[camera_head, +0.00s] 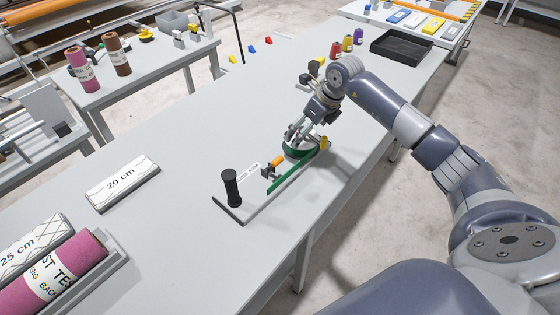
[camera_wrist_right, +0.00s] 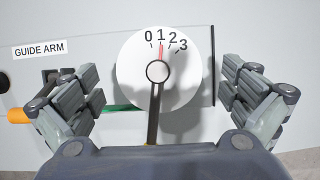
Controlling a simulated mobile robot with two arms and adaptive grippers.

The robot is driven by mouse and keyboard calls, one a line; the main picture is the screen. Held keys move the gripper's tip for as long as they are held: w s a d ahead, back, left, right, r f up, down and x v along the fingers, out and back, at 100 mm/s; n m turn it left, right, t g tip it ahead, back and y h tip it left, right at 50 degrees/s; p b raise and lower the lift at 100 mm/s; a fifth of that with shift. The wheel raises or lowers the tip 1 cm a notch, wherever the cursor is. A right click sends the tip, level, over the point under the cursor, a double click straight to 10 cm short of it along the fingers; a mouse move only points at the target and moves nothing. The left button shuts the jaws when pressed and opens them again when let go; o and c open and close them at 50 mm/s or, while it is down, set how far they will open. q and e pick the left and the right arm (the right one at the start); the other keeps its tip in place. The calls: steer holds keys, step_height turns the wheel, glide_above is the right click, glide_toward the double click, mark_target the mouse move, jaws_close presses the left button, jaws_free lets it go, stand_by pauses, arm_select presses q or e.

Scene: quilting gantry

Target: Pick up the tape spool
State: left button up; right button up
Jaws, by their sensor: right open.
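My right gripper (camera_head: 295,136) is open, low over a round green-edged piece (camera_head: 299,151) on the table. In the right wrist view its fingers (camera_wrist_right: 158,72) stand apart on either side of a white disc (camera_wrist_right: 135,85) marked 0 to 3, with a red needle and a dark lever; no finger visibly touches it. A green strip (camera_head: 292,174) runs from the round piece along a grey plate labelled GUIDE ARM (camera_wrist_right: 40,48). A black upright cylinder (camera_head: 231,187) stands on the plate's near end. I cannot tell which piece is the tape spool. My left gripper is out of view.
Small red, purple and yellow spools (camera_head: 347,43) stand farther back near a black tray (camera_head: 401,47). An orange-handled part (camera_head: 275,162) lies beside the green strip. A 20 cm block (camera_head: 122,184) and a pink roll (camera_head: 50,277) are at left. Mid-table is clear.

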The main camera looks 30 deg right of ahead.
steer(key=p+x, duration=0.1)
steer(key=x, duration=0.2)
steer(key=shift+f, duration=0.4)
steer(key=shift+c, duration=1.3)
steer(key=c, duration=0.9)
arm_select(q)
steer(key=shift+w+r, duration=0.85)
arm_select(e)
steer(key=shift+c, duration=1.3)
